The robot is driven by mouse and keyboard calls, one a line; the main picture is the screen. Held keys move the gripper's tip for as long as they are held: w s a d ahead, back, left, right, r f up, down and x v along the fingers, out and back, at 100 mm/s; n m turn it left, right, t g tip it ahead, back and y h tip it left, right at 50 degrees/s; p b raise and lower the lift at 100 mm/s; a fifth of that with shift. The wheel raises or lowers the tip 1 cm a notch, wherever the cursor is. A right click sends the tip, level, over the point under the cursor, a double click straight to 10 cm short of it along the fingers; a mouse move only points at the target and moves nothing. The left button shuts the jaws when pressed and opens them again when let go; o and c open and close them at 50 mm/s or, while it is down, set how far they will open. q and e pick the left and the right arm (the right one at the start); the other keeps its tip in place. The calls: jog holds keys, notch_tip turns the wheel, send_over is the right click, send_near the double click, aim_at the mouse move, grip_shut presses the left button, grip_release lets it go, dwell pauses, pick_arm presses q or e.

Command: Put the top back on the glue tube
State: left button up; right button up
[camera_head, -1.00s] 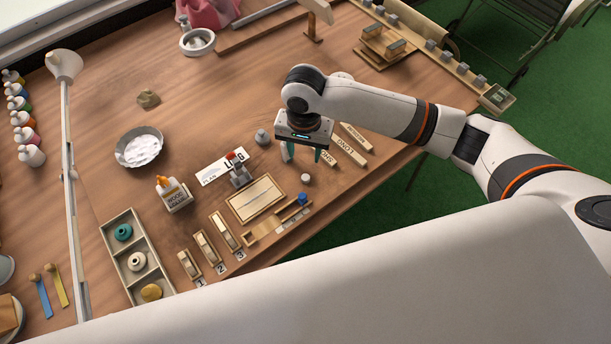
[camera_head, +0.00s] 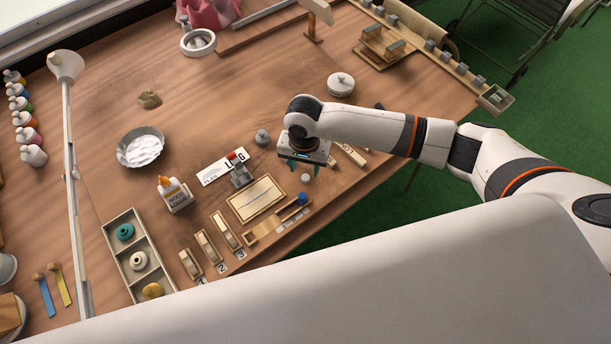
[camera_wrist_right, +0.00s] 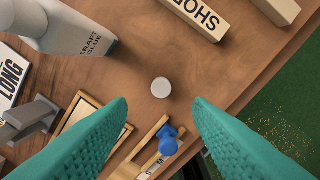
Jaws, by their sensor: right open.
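A small round white cap (camera_head: 305,177) lies on the wooden table in front of my right gripper (camera_head: 303,167). In the right wrist view the cap (camera_wrist_right: 161,88) shows between and beyond the teal fingertips (camera_wrist_right: 160,103). The gripper is open and empty, with a finger on either side of the cap in that view; contact does not show. My left gripper is not in view.
A wooden tray with a blue knob (camera_head: 302,198) lies close in front of the cap. A red-topped grey stand (camera_head: 240,172), a flat wooden frame (camera_head: 256,198) and a wood glue bottle (camera_head: 175,195) are to the left. Lettered wooden blocks (camera_head: 350,154) lie right of the gripper.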

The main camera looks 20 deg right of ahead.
aim_at(306, 177)
jog(key=f, duration=0.3)
jog(key=f+p, duration=0.1)
jog(key=f, duration=0.1)
jog(key=shift+w+d+f, duration=0.1)
jog(key=shift+w+d, duration=0.1)
jog(key=shift+w, duration=0.05)
grip_shut()
